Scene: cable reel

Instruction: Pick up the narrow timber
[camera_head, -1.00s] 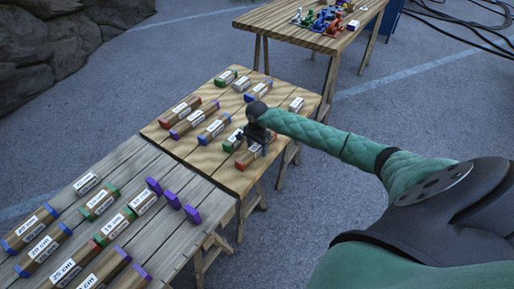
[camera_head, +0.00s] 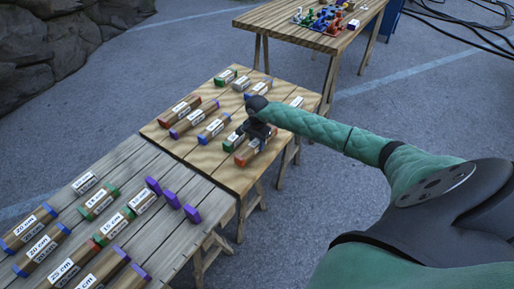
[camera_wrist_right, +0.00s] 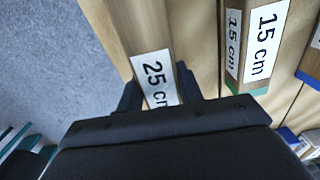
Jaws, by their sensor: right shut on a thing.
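My right gripper (camera_head: 260,134) is low over the front right part of the farther wooden table. In the right wrist view its two dark fingers (camera_wrist_right: 158,92) are shut on a timber labelled "25 cm" (camera_wrist_right: 150,62), one on each side. In the head view this timber has red-orange ends (camera_head: 243,159) and is partly hidden by the gripper. I cannot tell whether it touches the table. My left gripper is not in view.
Several other labelled timbers lie on the farther table (camera_head: 170,143), including one with purple ends (camera_head: 194,119). The nearer grey table (camera_head: 205,225) holds more timbers and purple blocks. A third table (camera_head: 270,22) with small coloured items stands behind.

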